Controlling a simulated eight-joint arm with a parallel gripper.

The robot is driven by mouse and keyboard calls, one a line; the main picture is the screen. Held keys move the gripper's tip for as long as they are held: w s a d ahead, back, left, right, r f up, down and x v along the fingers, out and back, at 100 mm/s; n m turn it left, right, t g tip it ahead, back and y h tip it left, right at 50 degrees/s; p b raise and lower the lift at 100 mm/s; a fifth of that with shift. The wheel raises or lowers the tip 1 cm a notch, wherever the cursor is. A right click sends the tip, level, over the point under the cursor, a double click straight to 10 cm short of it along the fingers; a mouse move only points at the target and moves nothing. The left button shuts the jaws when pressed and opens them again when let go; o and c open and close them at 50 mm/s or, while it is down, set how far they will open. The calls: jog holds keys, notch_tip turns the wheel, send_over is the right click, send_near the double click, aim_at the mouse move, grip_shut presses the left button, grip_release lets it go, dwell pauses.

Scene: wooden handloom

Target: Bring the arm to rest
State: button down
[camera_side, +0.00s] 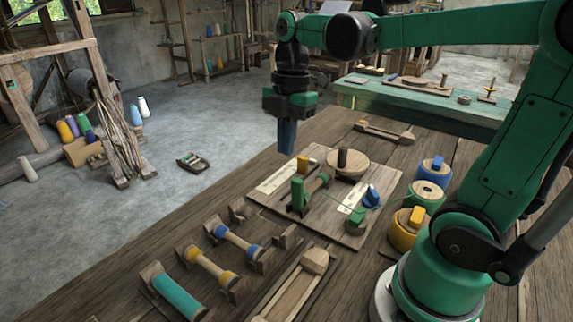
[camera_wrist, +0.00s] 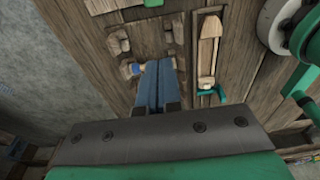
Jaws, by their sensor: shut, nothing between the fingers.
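My gripper (camera_side: 287,137) hangs from my green arm above the wooden table, pointing down. Its blue fingers are together with nothing between them. In the side view it is over the far-left part of the table, well above the surface and apart from the things below. In the wrist view the closed blue fingers (camera_wrist: 158,83) point toward a rack with spools on the table, and the fingers hide part of it.
A wooden board (camera_side: 365,235) with a green-framed fixture and a round wooden disc (camera_side: 348,163) lies below. Bobbins in yellow (camera_side: 210,267), blue (camera_side: 238,240) and teal (camera_side: 178,290) sit at the front. Colour-topped canisters (camera_side: 407,228) stand near my base. A loom stands at left.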

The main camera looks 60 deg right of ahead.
jog(key=shift+d+r, duration=0.25)
jog(key=shift+r, duration=0.55)
jog(key=a+f+m+h, duration=0.3)
jog(key=a+m+h, duration=0.4)
jog(key=m, duration=1.1)
jog(key=shift+y, duration=0.4)
jog(key=x, duration=0.9)
jog(key=shift+a+f, duration=0.2)
jog(key=shift+f, duration=0.2)
jog(key=d, duration=0.2)
jog(key=shift+d+r, duration=0.25)
jog(key=shift+d, duration=0.7)
